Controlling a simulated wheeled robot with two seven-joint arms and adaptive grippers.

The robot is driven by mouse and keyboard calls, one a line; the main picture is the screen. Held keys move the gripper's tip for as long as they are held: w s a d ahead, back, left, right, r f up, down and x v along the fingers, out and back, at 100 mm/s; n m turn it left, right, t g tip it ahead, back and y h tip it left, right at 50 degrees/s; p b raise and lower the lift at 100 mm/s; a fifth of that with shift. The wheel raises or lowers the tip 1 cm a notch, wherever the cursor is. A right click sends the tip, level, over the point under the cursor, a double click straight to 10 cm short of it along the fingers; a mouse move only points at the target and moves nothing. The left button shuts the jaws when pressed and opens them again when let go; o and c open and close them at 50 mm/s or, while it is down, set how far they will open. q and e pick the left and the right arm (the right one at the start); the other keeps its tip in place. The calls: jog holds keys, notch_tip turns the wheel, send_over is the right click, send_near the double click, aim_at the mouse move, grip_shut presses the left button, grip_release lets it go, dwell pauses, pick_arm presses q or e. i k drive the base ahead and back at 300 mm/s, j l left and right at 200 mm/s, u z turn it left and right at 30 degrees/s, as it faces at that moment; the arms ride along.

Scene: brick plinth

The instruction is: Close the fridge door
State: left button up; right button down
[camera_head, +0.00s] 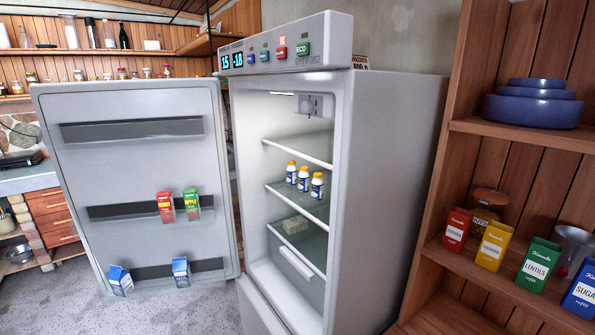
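The fridge (395,190) stands in the middle of the head view, a grey cabinet with a control panel (285,50) on top. Its door (140,170) is wide open to the left, with its inner side facing me. The door racks hold a red carton (166,207), a green carton (192,204) and two blue cartons (120,281) (181,272). Inside the fridge, three white bottles with orange caps (304,179) stand on a shelf. A drawer (297,262) sits below. Neither of my grippers shows in the view.
A wooden shelf (510,130) at the right holds blue dishes (533,103) and several coloured boxes (493,245). A counter with drawers (52,215) lies at the left behind the door. Grey floor (160,315) is clear in front of the door.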

aim_at(112, 146)
jog(key=u, duration=0.45)
jog(key=i+j+u, duration=0.15)
jog(key=j, duration=0.25)
jog(key=i+j+u, duration=0.15)
jog(key=j, duration=0.3)
jog(key=i+j+u, duration=1.1)
jog(key=i+u, duration=0.3)
jog(key=i, duration=0.25)
jog(key=i+z, duration=0.2)
jog(key=i, duration=0.25)
jog(key=i+j+z, duration=0.25)
jog(key=i, duration=0.15)
jog(key=i+z, duration=0.3)
jog(key=z, duration=0.15)
jog(key=i+z, duration=0.3)
jog(key=z, duration=0.15)
jog(key=i+j+z, duration=0.1)
jog(key=z, duration=0.35)
jog(key=i+j+z, duration=0.25)
jog(key=z, duration=0.2)
jog(key=i, duration=0.05)
